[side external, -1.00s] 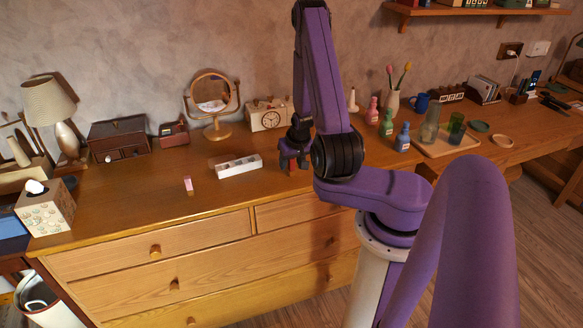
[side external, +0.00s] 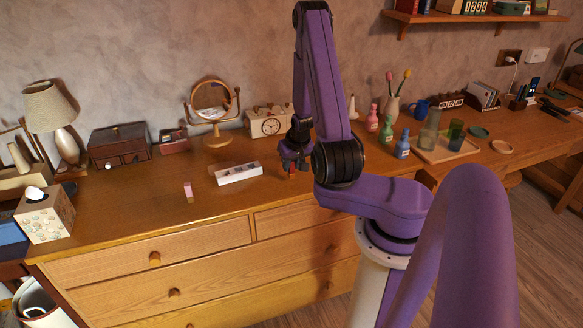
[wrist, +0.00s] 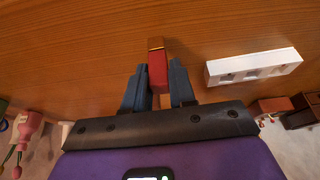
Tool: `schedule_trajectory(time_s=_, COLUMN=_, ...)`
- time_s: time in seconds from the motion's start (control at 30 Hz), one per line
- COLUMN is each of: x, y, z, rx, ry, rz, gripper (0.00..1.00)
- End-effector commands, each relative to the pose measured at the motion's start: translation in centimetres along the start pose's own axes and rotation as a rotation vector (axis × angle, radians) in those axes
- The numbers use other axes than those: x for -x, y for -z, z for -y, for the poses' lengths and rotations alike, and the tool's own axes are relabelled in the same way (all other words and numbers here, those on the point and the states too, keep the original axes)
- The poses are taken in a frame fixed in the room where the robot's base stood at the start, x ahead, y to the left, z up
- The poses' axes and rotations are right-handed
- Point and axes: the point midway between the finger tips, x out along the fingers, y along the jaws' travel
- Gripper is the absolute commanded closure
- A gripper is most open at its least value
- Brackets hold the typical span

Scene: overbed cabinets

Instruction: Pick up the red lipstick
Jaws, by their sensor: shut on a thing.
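The red lipstick (wrist: 157,70) is a small red block with a gold-brown end. It sits between the two dark fingers of my gripper (wrist: 158,88) in the wrist view, and the fingers are shut on it. In the side external view my gripper (side external: 294,160) points down over the dresser top, with a bit of the red lipstick (side external: 291,171) showing below it. Most of the lipstick is hidden by the fingers there. I cannot tell whether it touches the wood.
A white slotted holder (side external: 238,174) lies left of my gripper, and a pink lipstick (side external: 188,192) stands farther left. Coloured bottles (side external: 387,130) and a tray (side external: 446,149) are to the right.

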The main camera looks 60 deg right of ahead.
Motion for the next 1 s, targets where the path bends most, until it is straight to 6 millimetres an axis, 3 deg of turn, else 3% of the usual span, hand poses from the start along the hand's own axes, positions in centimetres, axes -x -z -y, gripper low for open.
schedule_trajectory(time_s=0.1, x=1.7, y=0.6, z=-0.1, rx=0.001, ry=-0.002, rz=-0.004, gripper=0.94)
schedule_trajectory(time_s=0.53, x=8.4, y=-1.6, z=-0.5, rx=0.001, ry=-0.001, rz=-0.004, gripper=0.94)
schedule_trajectory(time_s=1.0, x=11.0, y=-4.0, z=-0.8, rx=0.0, ry=-0.001, rz=-0.003, gripper=0.94)
